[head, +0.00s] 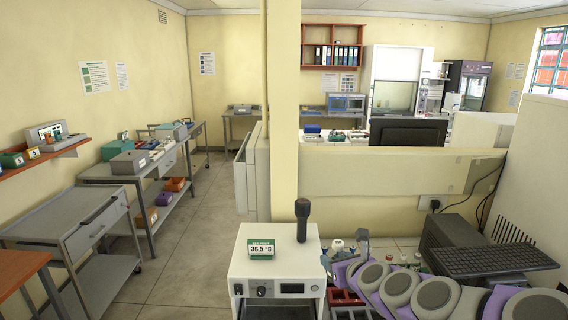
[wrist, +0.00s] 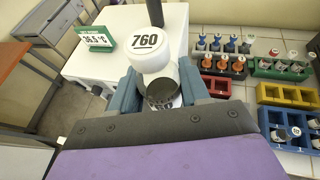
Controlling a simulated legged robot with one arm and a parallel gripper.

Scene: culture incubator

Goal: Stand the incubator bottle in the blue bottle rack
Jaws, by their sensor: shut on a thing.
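The incubator bottle is a white bottle (wrist: 158,72) with a round cap marked 760, seen from above in the wrist view. My gripper (wrist: 160,84) is shut on it, one blue-grey finger on each side. The bottle is in front of the white incubator (wrist: 110,62); its height above the surface below cannot be told. The blue bottle rack (wrist: 267,119) is at the right of the wrist view, apart from my gripper. It holds a few dark bottles with white labels, and its right part is cut off by the frame. In the head view my arm hides most of the rack area.
The incubator (head: 275,275) carries a green 36.5 °C display (head: 261,249) and a black upright object (head: 302,220). Red (wrist: 217,87), green (wrist: 262,71) and yellow (wrist: 270,93) racks stand close to the blue one.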

